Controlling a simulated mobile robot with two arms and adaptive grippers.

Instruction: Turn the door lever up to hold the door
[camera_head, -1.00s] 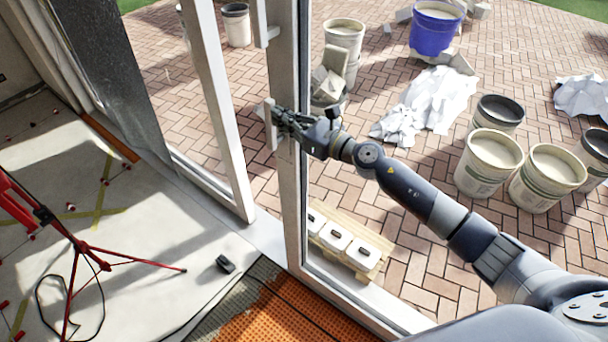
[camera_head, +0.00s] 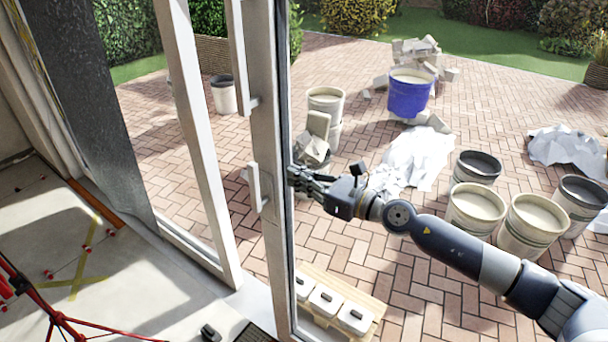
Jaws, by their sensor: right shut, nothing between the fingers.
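The door (camera_head: 268,110) is a tall pale frame with glass, standing ajar from the other pale upright (camera_head: 190,100) to its left. The white door lever (camera_head: 254,186) sits on the door's left side at mid-height and stands upright along the frame. My right gripper (camera_head: 296,176) is shut and empty. It is at the door's right edge, close to the lever, with the frame edge between them. Whether its fingertips touch the door I cannot tell. My left gripper is not in view.
A long white pull handle (camera_head: 238,55) is on the door above the lever. Outside, a blue bucket (camera_head: 408,95) and several pale buckets (camera_head: 475,207) stand on brick paving. White blocks (camera_head: 326,300) lie on a pallet by the door's foot. A red tripod (camera_head: 60,318) stands indoors at left.

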